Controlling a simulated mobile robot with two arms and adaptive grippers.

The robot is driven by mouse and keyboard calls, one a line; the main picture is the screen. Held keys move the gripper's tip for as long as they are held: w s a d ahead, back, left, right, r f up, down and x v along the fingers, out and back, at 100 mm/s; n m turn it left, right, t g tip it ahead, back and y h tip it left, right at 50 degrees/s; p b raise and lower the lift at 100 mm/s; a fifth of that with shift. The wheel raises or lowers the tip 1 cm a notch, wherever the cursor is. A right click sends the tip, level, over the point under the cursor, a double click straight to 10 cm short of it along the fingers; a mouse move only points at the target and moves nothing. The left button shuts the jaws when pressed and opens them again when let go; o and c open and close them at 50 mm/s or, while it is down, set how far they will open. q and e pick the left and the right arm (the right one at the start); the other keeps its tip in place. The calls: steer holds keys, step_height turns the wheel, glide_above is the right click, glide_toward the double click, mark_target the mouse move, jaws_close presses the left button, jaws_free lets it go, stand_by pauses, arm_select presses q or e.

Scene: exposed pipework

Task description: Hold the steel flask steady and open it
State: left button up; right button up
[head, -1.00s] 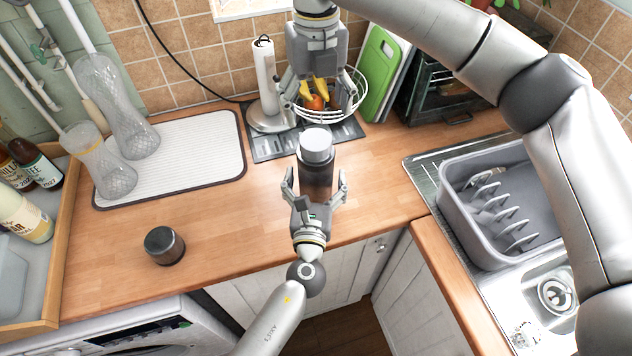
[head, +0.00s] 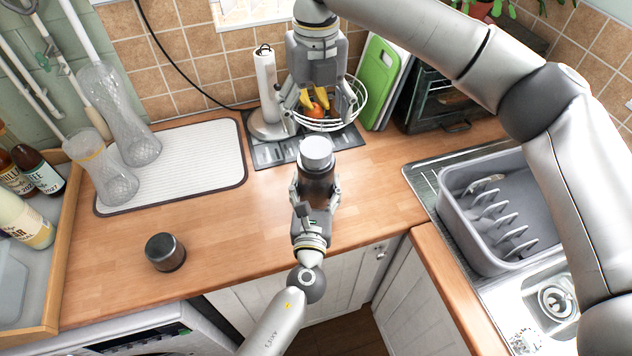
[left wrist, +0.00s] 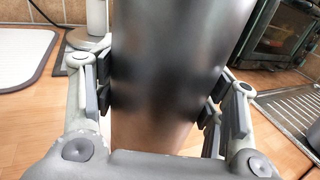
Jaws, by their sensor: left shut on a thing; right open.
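The steel flask (head: 319,184) stands upright on the wooden counter, with a dark body and a pale silver lid (head: 316,153) on top. My left gripper (head: 316,188) comes from the front and is shut around the flask's body, below the lid. In the left wrist view the flask's dark, shiny side (left wrist: 180,70) fills the space between the finger pads, which press on it from both sides. My right gripper (head: 318,122) points down from above, open and empty, above and behind the lid, apart from it.
A dark lidded jar (head: 165,251) stands at the left on the counter. Behind are a paper-towel holder (head: 267,90), a wire fruit bowl (head: 357,105) and a green board (head: 380,75). A drying mat (head: 195,150) lies at left; a dish rack (head: 480,240) sits by the sink.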

mark_target(316, 147)
steer(key=m, duration=0.7)
steer(key=shift+m, duration=0.4)
steer(key=m, duration=4.5)
steer(key=shift+s+m, duration=0.1)
steer(key=shift+m, duration=0.3)
steer(key=shift+f, duration=0.55)
step_height(316, 147, down, 7)
